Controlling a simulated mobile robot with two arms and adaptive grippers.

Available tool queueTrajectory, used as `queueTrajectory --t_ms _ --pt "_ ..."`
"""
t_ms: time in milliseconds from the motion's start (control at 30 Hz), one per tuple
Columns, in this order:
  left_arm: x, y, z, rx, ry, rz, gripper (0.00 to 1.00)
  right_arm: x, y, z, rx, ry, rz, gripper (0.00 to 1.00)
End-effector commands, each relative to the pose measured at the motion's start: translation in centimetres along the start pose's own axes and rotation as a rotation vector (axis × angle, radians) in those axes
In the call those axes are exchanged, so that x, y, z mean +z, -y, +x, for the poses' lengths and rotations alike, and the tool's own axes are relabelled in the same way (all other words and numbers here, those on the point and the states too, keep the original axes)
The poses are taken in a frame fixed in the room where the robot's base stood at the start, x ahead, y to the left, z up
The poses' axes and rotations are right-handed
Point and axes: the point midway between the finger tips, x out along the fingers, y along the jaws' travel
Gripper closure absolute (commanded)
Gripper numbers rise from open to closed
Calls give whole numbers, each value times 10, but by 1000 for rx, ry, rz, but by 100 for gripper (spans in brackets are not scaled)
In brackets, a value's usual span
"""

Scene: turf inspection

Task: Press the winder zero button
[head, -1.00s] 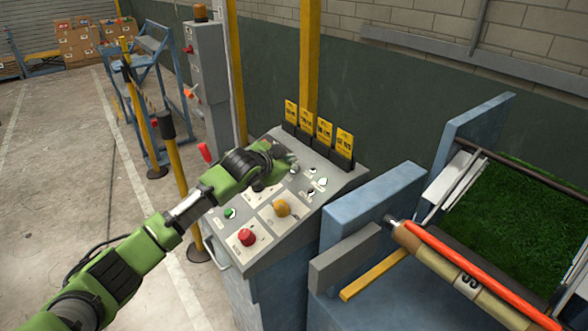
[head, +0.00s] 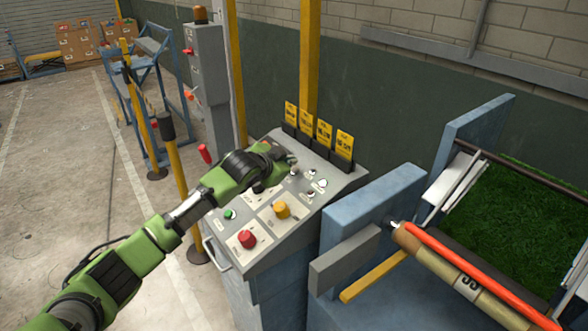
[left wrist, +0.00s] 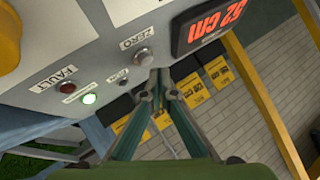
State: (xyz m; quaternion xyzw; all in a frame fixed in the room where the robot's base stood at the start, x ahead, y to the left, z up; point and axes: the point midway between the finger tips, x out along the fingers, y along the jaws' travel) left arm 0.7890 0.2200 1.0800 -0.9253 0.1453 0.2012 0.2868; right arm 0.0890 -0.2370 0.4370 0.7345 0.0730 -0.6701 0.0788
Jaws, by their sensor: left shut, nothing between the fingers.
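The winder zero button (left wrist: 144,57) is a small round grey button beside the ZERO label, on the sloped grey control panel (head: 245,258). My left gripper (left wrist: 160,74) is shut and empty, its fingertips close beside the button in the left wrist view. I cannot tell whether they touch it. In the head view my left gripper (head: 288,160) is over the upper part of the panel, and its wrist covers some of the controls. My right gripper is not in view.
The panel also carries a red button (head: 247,239), a yellow button (head: 282,210) and a green button (head: 230,214). A red digital display (left wrist: 204,25) sits beside the zero button. Yellow tags (head: 324,131) stand along the panel's back edge. A turf roller (head: 465,280) is at right.

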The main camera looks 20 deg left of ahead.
Motion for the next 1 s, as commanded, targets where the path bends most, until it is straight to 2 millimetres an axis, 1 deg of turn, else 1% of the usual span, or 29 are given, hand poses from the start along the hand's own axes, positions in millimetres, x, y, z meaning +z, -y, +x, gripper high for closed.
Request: queueTrajectory --t_ms 233,500,1000 --pt "0 0 0 0 0 0 100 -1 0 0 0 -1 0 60" --pt "4 -4 6 0 0 0 100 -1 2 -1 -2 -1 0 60" --pt "5 -5 7 0 0 0 100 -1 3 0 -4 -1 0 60"
